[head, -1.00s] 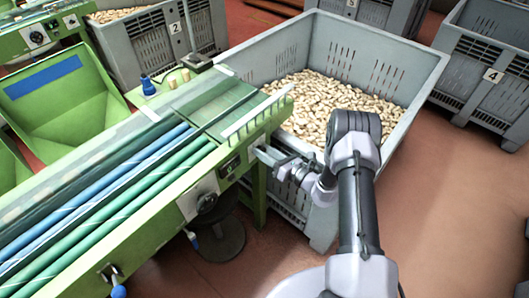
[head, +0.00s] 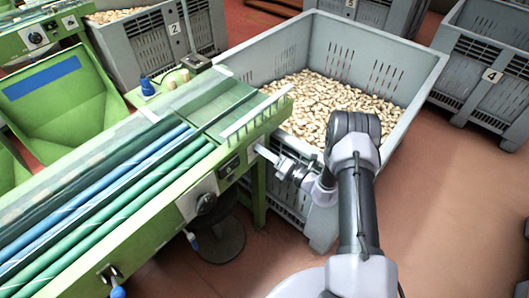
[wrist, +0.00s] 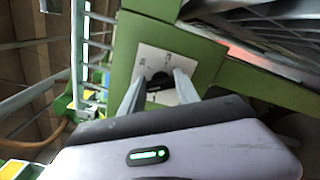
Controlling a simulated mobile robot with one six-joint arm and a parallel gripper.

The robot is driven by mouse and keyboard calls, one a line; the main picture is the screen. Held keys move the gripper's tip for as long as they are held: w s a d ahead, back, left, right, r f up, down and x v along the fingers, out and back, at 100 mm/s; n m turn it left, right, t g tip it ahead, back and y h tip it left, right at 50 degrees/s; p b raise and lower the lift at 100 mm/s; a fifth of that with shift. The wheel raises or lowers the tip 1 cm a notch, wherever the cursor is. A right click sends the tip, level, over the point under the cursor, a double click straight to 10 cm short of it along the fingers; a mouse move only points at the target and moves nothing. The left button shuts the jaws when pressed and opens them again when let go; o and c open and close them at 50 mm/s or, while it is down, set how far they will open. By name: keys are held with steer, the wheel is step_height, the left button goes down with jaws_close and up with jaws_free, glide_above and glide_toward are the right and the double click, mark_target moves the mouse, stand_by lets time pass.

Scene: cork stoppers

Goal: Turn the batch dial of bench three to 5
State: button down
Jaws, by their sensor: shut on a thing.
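The batch dial is a dark knob (wrist: 160,82) on a white plate (wrist: 150,62) fixed to a green bench post in the wrist view. Marks on the plate are too small to read. My gripper (wrist: 161,80) has its two pale fingers on either side of the knob and is shut on it. In the head view my gripper (head: 262,152) reaches the front end of the green bench (head: 130,215). There my fingers hide most of the dial. I cannot read its setting or a bench number.
A grey crate (head: 425,85) full of cork stoppers (head: 320,100) stands behind my arm. A crate marked 4 (head: 482,90) stands at right. Red floor is free at lower right.

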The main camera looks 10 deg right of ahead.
stand_by(0.4)
steer(key=c, duration=0.9)
jaws_free()
steer(key=p+v, duration=0.4)
steer(key=v, duration=1.3)
steer(key=shift+s+d, duration=0.15)
steer(key=shift+s, duration=0.05)
